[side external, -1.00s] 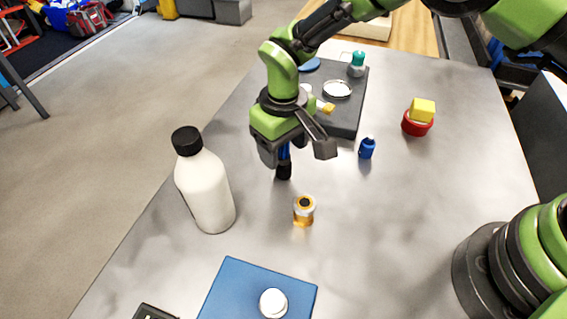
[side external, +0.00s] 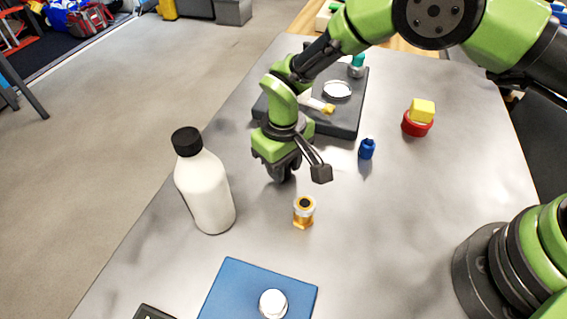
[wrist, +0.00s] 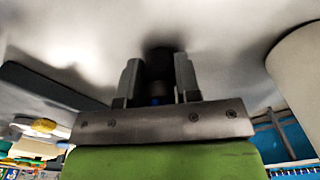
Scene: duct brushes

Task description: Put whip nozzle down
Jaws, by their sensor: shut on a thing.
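My gripper (side external: 282,174) is low over the bare metal table, right of the white bottle, fingers pointing down. It is shut on the whip nozzle, a dark piece with a blue part. In the wrist view the nozzle (wrist: 159,68) shows between the two fingers, its black end toward the table and a dark shadow around it. In the side view the fingers hide it. I cannot tell whether its end touches the table.
A white bottle (side external: 205,190) stands close on the left. An orange-and-white fitting (side external: 304,212) stands in front, a small blue piece (side external: 367,149) to the right. A dark grey tray (side external: 348,122) lies behind, a blue mat (side external: 240,285) at the front. The table's right side is mostly clear.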

